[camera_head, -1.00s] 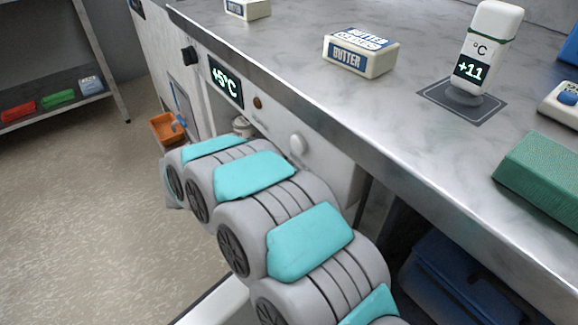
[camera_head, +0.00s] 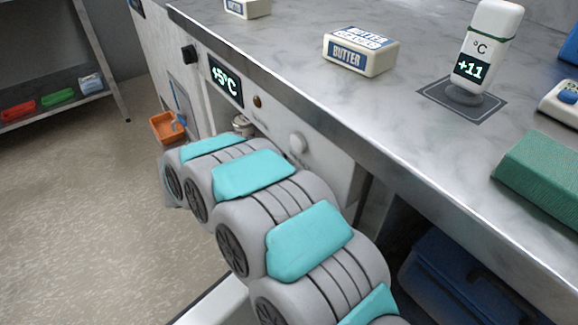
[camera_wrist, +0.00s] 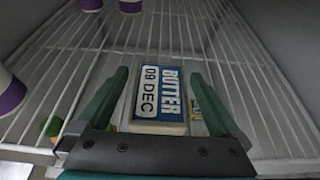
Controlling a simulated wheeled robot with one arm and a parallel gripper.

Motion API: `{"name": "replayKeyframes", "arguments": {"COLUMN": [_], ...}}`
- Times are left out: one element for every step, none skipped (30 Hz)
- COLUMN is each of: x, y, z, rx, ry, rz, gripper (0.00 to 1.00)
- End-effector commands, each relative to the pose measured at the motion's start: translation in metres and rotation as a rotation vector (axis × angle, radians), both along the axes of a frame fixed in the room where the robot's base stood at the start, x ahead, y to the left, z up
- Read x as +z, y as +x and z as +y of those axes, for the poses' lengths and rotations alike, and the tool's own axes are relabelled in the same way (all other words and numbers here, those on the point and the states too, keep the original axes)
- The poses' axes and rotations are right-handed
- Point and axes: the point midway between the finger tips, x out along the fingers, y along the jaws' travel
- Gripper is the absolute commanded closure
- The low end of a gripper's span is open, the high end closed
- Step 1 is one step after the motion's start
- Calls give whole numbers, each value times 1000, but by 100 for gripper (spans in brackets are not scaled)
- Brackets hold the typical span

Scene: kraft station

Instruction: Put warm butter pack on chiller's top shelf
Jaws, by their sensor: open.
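In the wrist view a butter pack (camera_wrist: 158,97), white with a blue label reading "BUTTER" and "09 DEC", lies on a white wire shelf (camera_wrist: 75,72) inside the chiller. My gripper (camera_wrist: 162,92) is open, its two green fingers on either side of the pack. I see narrow gaps beside it and cannot tell whether either finger touches. In the head view the chiller front has a display (camera_head: 226,82) reading +5°C. The gripper itself is hidden there, and my arm reaches toward the chiller opening under the counter.
Purple-and-white cups (camera_wrist: 8,92) stand on the shelf's left and far end. On the counter (camera_head: 290,95) are two butter packs, a near one (camera_head: 360,52) and a far one (camera_head: 247,9), and a probe (camera_head: 484,50) reading +11. An orange bin (camera_head: 165,130) hangs beyond the arm.

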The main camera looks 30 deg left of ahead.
Motion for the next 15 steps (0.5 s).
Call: {"name": "replayKeyframes", "arguments": {"x": [3, 4, 7, 9, 12, 16, 18, 21, 24, 27, 29, 32, 34, 36, 37], "y": [-6, -10, -16, -21, -26, -33, -38, -44, -50, -56, -60, -66, -71, -75, -80], "z": [4, 6, 10, 12, 15, 19, 22, 25, 28, 31, 33, 36, 38, 40, 42], "rx": [4, 3, 5, 5, 5, 6, 6, 4, 4, 3, 3, 2, 3, 3, 2], "ry": [1, 2, 2, 2, 2, 2, 4, 4, 4, 3, 4, 4, 3, 2, 2], "rz": [-2, -2, -3, -2, -2, -3, -3, -3, -4, -4, -3, -4, -4, -3, -1], "gripper": [0, 0, 0, 0, 0, 0, 0, 0, 0, 0, 0, 0, 0, 0, 0]}}
